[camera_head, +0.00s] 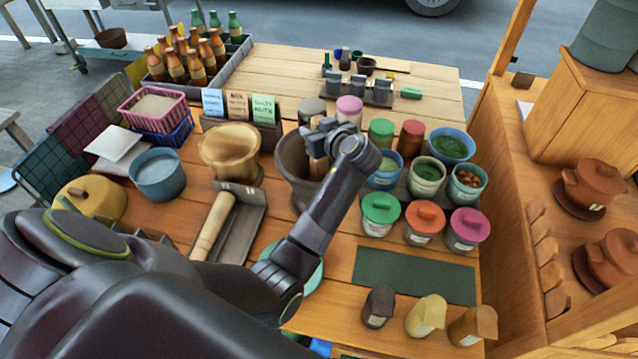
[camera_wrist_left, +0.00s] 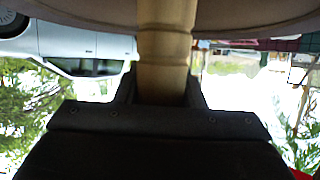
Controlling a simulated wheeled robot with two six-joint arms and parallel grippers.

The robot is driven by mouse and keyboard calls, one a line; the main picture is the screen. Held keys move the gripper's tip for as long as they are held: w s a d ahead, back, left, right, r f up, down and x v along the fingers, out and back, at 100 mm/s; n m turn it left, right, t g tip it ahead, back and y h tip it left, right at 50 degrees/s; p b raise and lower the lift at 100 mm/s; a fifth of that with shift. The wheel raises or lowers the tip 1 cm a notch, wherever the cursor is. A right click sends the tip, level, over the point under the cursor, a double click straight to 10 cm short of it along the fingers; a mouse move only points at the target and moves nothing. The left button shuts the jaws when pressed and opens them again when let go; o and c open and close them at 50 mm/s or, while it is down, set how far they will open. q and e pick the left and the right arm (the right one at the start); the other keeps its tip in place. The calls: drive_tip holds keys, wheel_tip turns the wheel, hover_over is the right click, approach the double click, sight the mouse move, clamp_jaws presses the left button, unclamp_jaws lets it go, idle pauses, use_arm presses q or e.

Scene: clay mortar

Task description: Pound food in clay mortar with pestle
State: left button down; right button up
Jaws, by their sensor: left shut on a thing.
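The dark clay mortar (camera_head: 291,167) stands upright near the middle of the wooden table. My left gripper (camera_head: 320,136) is over its mouth, shut on a light wooden pestle (camera_head: 317,160). The pestle points down into the mortar; its lower end and any food inside are hidden. In the left wrist view the pestle (camera_wrist_left: 165,50) runs between the fingers of the left gripper (camera_wrist_left: 165,88), with a pale curved surface (camera_wrist_left: 245,15), perhaps the mortar, across the top. My right gripper is not in view.
A wooden mortar (camera_head: 228,146) stands left of the clay one, and another wooden pestle (camera_head: 213,226) lies on a dark tray (camera_head: 250,222). Several lidded pots (camera_head: 424,222) and bowls (camera_head: 452,145) crowd the right. A green mat (camera_head: 415,275) lies clear at front right.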

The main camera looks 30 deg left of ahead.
sight(316, 116)
use_arm(q)
wheel_tip(316, 116, up, 6)
drive_tip(key=p, duration=0.4)
drive_tip(key=shift+f, duration=0.3)
drive_tip(key=shift+w, duration=0.1)
drive_tip(key=shift+f, duration=0.2)
wheel_tip(316, 116, down, 5)
drive_tip(key=b, duration=0.5)
drive_tip(key=shift+f, duration=0.15)
